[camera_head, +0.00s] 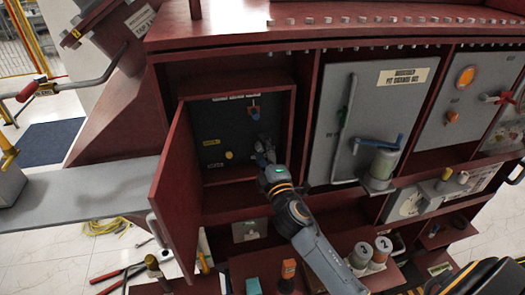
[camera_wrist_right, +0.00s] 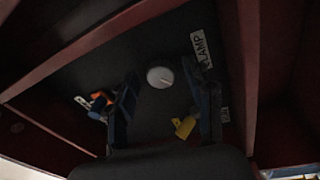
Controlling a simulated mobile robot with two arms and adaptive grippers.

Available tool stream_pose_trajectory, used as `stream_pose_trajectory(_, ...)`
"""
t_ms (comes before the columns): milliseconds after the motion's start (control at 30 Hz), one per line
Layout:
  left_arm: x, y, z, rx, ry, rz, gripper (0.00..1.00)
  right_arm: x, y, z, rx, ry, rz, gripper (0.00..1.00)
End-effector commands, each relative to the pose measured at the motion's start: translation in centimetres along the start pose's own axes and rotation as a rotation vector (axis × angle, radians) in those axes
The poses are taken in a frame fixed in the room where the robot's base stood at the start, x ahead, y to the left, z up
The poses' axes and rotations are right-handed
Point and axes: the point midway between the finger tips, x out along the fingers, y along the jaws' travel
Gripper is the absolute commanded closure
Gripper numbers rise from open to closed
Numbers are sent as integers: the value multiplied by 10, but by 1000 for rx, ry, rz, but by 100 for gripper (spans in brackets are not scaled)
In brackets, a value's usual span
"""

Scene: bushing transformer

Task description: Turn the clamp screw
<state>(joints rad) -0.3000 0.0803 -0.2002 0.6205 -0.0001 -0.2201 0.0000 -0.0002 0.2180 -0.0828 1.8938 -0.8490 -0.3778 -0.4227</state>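The open cabinet compartment at the middle left holds a dark panel (camera_head: 214,120). In the right wrist view, a pale round knob (camera_wrist_right: 160,77) sits on the panel near a white label reading "LAMP" (camera_wrist_right: 202,48), its start cut off; this may be the clamp screw, but I cannot be sure. My right gripper (camera_head: 264,150) reaches into the compartment. In its wrist view, the fingers of this gripper (camera_wrist_right: 161,85) are apart, with the knob showing between their tips; contact is not clear. My left gripper is not in view.
A blue-and-orange fitting (camera_head: 253,111) and a yellow knob (camera_head: 228,155) are on the same panel. The red door (camera_head: 175,185) stands open on the left. A grey door (camera_head: 365,115) with a blue handle is to the right. Cans (camera_head: 361,254) stand on the lower shelf.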

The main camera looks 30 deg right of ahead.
Motion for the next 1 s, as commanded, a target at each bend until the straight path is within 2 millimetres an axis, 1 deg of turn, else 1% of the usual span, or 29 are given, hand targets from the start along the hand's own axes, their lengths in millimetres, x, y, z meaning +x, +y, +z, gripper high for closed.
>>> stream_pose_trajectory(167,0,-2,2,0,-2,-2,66,-3,-2,0,1,0,-4,48)
stream_pose_trajectory(267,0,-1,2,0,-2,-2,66,-12,-3,0,3,0,-5,48)
stream_pose_trajectory(367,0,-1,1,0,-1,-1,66,-29,-4,0,3,0,-7,48)
stream_pose_trajectory(600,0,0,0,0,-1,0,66,-81,-3,0,4,-2,-7,48)
stream_pose_trajectory(700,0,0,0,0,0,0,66,-98,-2,0,4,-2,-6,48)
stream_pose_trajectory(833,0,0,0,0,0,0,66,-113,-2,0,3,-2,-3,48)
stream_pose_trajectory(1000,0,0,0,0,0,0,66,-119,-1,0,0,-1,-2,48)
